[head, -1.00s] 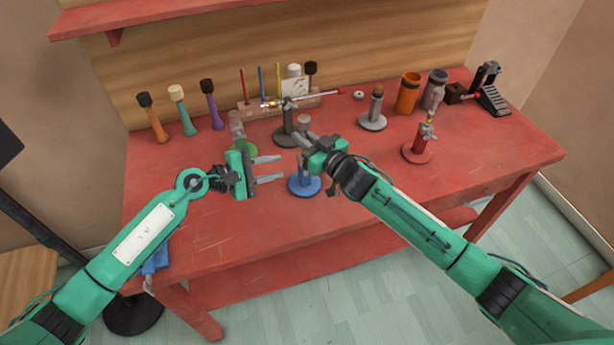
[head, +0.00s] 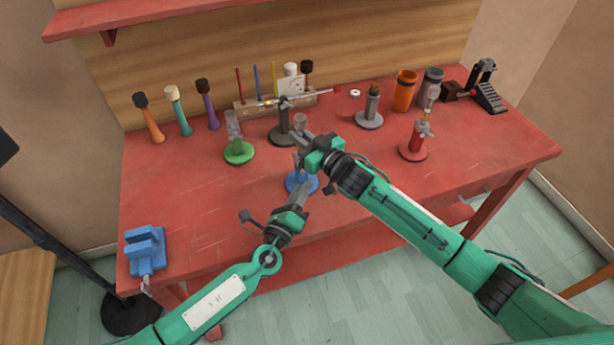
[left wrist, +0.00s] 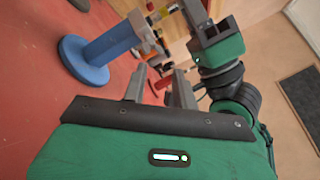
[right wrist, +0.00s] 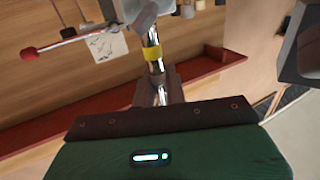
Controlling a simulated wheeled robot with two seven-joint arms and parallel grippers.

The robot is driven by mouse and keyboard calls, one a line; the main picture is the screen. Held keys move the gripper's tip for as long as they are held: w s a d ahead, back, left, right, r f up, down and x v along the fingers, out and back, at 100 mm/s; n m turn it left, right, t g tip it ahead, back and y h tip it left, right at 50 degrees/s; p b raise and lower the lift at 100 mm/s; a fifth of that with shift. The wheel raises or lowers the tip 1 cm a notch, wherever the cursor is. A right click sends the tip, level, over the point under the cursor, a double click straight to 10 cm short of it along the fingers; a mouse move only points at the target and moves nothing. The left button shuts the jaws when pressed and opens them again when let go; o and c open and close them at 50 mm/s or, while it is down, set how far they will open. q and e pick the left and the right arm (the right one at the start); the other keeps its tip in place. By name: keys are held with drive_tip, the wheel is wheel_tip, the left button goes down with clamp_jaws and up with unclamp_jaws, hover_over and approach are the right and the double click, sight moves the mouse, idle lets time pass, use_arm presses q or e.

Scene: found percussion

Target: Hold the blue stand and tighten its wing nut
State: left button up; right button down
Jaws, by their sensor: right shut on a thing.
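The blue stand (head: 301,182) stands upright near the middle of the table, partly hidden by my grippers in the head view. Its blue post and round base show in the left wrist view (left wrist: 98,55). My right gripper (head: 300,140) is shut at the upper part of the stand. The right wrist view shows a shiny rod with a yellow band (right wrist: 152,54) at its fingertips. My left gripper (head: 304,190) is open and empty in front of the stand. Its fingers (left wrist: 159,75) are apart from the post, towards its upper end. I cannot make out the wing nut clearly.
A green stand (head: 238,152) is to the left, a dark grey stand (head: 284,120) just behind, and a red stand (head: 414,147) to the right. A blue vise (head: 145,248) is at the front left edge. The table's left middle is clear.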

use_arm(q)
drive_tip(key=s+n+t+y, duration=0.1)
drive_tip(key=n+y, duration=0.1)
drive_tip(key=n, duration=0.3)
drive_tip(key=s+d+f+n+y, duration=0.1)
drive_tip(key=s+n+y, duration=0.1)
drive_tip(key=n, duration=0.3)
drive_tip(key=s+f+n+t+y, duration=0.1)
drive_tip(key=s+n+y, duration=0.1)
drive_tip(key=n, duration=0.3)
drive_tip(key=shift+s+d+t+y, duration=0.2)
drive_tip(key=shift+d+t+y, duration=0.1)
drive_tip(key=shift+d+y, duration=0.1)
drive_tip(key=n+y, duration=0.1)
drive_tip(key=n, duration=0.2)
drive_tip(key=shift+s+n+y, duration=0.2)
drive_tip(key=shift+n+y, duration=0.2)
drive_tip(key=w+r, duration=0.2)
drive_tip(key=w, duration=0.8)
drive_tip(key=shift+w, duration=0.35)
clamp_jaws()
